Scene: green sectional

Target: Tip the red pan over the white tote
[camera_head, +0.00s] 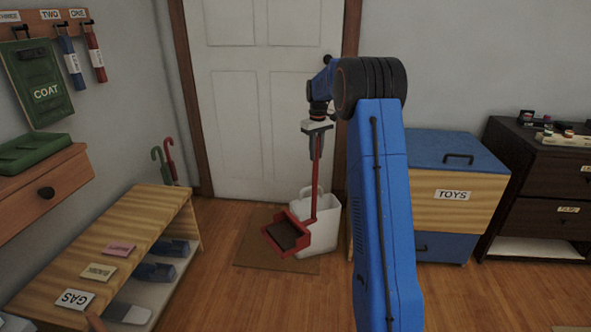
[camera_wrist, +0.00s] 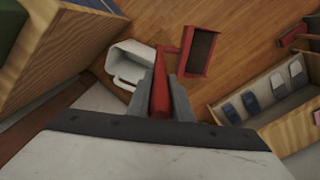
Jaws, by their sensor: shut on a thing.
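The red pan (camera_head: 285,237) is a long-handled dustpan with dark matter in its scoop. It hangs upright by its red handle from my gripper (camera_head: 317,134), which is shut on the handle top. The white tote (camera_head: 325,219) stands on the floor in front of the door, behind and to the right of the pan. In the wrist view the red handle runs between my gripper's fingers (camera_wrist: 162,92). There the pan (camera_wrist: 201,50) lies to the right of the white tote (camera_wrist: 130,66), its scoop beside the tote and not over its opening. The tote's inside is hard to make out.
A brown mat (camera_head: 255,255) lies under the tote. A wooden shoe bench (camera_head: 100,245) with labels stands at the left. A toys chest (camera_head: 455,190) and a dark dresser (camera_head: 545,190) stand at the right. Umbrellas (camera_head: 163,163) lean by the wall. The middle floor is clear.

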